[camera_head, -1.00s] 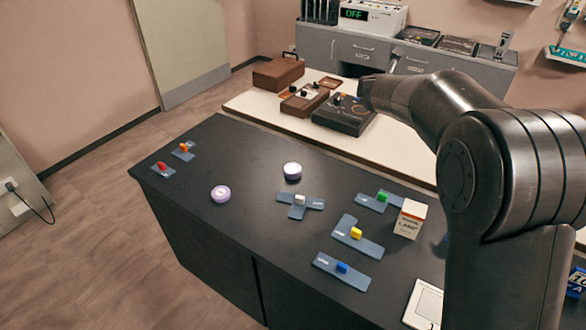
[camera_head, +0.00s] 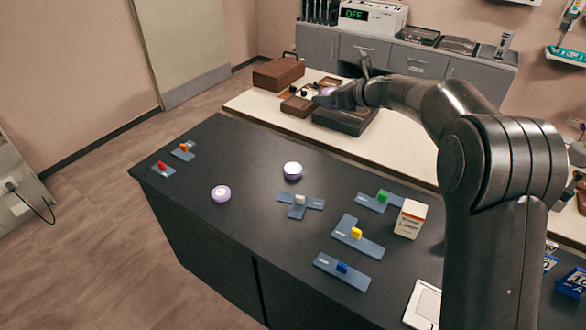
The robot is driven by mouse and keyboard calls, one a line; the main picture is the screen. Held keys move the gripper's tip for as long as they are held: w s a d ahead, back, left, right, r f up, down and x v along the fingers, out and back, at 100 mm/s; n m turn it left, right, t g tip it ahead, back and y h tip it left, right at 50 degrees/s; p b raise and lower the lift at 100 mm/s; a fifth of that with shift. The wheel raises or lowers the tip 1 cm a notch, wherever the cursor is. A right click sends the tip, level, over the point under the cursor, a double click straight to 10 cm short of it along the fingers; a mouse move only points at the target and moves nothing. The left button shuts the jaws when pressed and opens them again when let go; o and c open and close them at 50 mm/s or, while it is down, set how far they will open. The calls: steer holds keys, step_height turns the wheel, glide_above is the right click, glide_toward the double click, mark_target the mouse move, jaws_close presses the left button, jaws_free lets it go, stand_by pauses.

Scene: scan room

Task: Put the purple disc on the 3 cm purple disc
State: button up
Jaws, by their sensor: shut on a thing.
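My gripper (camera_head: 325,97) is at the end of my arm, above the dark table's far side in the picture, in front of the brown boxes. It is shut on a small pale purple thing (camera_head: 328,91), which looks like a purple disc, mostly hidden by the fingers. On the dark table, one round purple disc with a pale top (camera_head: 220,194) lies at the left.
The dark table (camera_head: 225,145) also bears blue-grey plates with coloured blocks (camera_head: 355,240), a lamp box (camera_head: 410,219) and a white framed panel (camera_head: 424,304). Behind is a pale bench (camera_head: 258,104) with brown boxes. The dark table is clear around the two discs.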

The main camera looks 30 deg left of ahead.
step_height(320, 180, down, 16)
glide_above(290, 166)
step_height(290, 166, down, 7)
steer(key=shift+f, duration=2)
steer(key=shift+f, duration=0.1)
steer(key=o, duration=1.1)
steer(key=shift+c, duration=0.2)
steer(key=shift+d+r, duration=0.2)
steer(key=v, duration=1.1)
steer(key=shift+d+r, duration=0.15)
steer(key=shift+d, duration=0.05)
